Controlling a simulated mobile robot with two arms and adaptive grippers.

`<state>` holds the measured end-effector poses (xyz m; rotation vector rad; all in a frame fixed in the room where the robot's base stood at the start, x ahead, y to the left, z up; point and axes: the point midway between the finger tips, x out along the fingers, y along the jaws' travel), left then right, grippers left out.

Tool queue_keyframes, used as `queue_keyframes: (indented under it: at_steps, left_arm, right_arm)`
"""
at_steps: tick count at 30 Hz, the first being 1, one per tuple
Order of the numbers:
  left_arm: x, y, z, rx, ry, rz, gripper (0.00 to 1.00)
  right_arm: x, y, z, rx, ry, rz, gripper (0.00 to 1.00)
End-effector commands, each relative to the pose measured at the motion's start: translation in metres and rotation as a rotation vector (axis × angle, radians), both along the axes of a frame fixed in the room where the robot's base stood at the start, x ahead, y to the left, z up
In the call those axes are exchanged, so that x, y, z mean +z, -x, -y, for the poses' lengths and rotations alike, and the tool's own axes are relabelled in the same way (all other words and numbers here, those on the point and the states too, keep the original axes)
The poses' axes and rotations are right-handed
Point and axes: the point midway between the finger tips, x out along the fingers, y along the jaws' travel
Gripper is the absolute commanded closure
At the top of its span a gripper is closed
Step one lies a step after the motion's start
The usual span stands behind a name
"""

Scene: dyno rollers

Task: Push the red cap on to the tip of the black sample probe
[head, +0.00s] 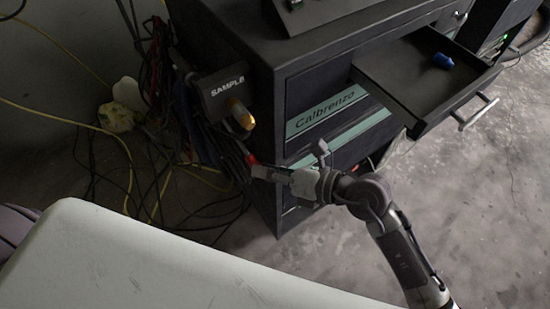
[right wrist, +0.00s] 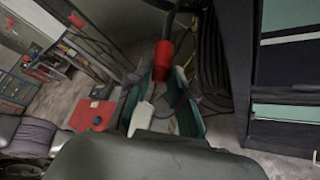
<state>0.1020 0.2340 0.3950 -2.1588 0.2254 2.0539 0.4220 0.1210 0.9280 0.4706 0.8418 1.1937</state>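The red cap (head: 251,159) is small in the head view, at the tips of my right gripper (head: 262,169), left of the cabinet's front corner. In the right wrist view, the red cap (right wrist: 163,60) sits between the two fingertips of my right gripper (right wrist: 161,74), which look closed on its sides. The black sample probe (right wrist: 168,25) comes down from above and meets the cap's upper end; how far it goes in cannot be told. In the head view the probe is hard to tell from the dark cables. My left gripper is not in view.
A black holder marked SAMPLE (head: 222,90), with an orange-yellow piece (head: 240,114), is on the cabinet's (head: 262,100) left side. An open drawer (head: 408,82) holds a blue object (head: 443,61). Loose cables (head: 125,150) hang at left. Floor at right is clear.

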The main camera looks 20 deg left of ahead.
Motion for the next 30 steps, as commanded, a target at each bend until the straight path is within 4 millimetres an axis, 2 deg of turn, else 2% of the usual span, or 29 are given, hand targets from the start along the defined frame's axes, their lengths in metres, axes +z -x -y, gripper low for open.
queue_keyframes:
  at_steps: [1,5,13,14,15,17,20,30]
  left_arm:
    - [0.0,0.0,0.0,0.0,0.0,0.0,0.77]
    - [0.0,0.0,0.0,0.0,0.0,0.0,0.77]
    - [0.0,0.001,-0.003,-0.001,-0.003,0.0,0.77]
    - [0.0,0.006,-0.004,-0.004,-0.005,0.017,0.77]
    - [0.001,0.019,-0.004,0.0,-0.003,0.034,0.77]
    - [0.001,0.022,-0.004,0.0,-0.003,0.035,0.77]
    - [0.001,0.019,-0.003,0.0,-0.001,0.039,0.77]
    - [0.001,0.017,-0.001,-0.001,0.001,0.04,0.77]
  right_arm:
    - [0.0,0.0,0.0,0.0,0.0,0.0,0.71]
    - [0.0,0.0,0.0,0.0,0.0,0.0,0.5]
    - [0.0,0.0,0.0,0.0,0.0,0.0,0.5]
    - [0.0,0.0,0.001,0.0,0.001,0.0,0.5]
    - [0.0,0.0,0.003,0.0,0.001,0.0,0.5]
    - [0.001,0.001,0.007,0.0,0.001,-0.001,0.5]
    - [0.006,0.002,0.021,-0.001,0.002,0.0,0.5]
    - [0.03,0.01,0.087,0.001,-0.002,0.0,0.5]
